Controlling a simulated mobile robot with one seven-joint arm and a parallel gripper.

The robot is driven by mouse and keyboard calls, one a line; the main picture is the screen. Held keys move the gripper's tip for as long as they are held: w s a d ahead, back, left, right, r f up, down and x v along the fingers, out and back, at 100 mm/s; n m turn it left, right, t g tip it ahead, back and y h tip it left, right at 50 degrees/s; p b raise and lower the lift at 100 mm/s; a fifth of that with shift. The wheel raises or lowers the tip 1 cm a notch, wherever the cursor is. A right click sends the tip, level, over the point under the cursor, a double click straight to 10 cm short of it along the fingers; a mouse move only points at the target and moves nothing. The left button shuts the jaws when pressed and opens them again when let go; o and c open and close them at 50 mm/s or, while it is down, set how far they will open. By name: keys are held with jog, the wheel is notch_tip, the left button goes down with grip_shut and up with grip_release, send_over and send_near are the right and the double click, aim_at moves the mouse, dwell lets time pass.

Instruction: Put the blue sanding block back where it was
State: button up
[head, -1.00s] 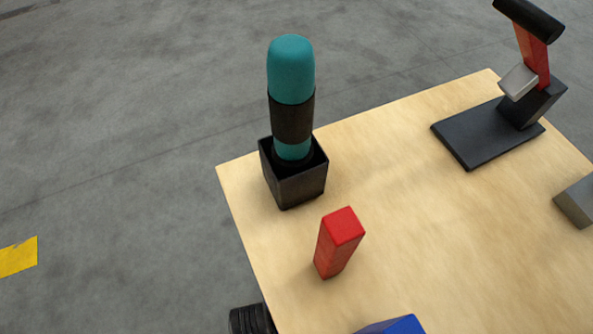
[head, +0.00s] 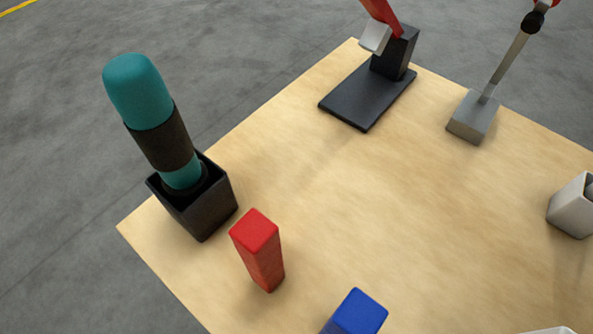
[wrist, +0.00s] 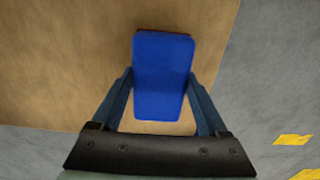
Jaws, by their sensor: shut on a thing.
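My gripper (wrist: 160,80) is shut on a blue block (wrist: 162,95) in the wrist view, with one finger against each long side. A thin dark red edge shows at the block's far end. Bare table lies behind and to the left of it, with the table's edge and floor to its right. I cannot tell whether it touches the table. The head view shows the top of a blue block (head: 357,312) at the bottom edge, its lower part cut off. My gripper is not seen there, so I cannot tell if it is the same block.
A red block (head: 258,250) stands upright near a black open box (head: 205,215) holding a teal and black tool (head: 140,95). A black-based stand (head: 365,100), a grey block with a rod (head: 473,118) and a white holder (head: 572,208) stand farther off. The wooden table's (head: 340,190) middle is clear.

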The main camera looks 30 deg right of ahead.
jog(key=shift+f, duration=1.15)
jog(key=shift+f, duration=0.2)
jog(key=o, duration=1.2)
jog(key=shift+s, duration=0.1)
jog(key=shift+a+r+p, duration=0.1)
jog(key=shift+r+p, duration=1.3)
jog(key=shift+r, duration=2.6)
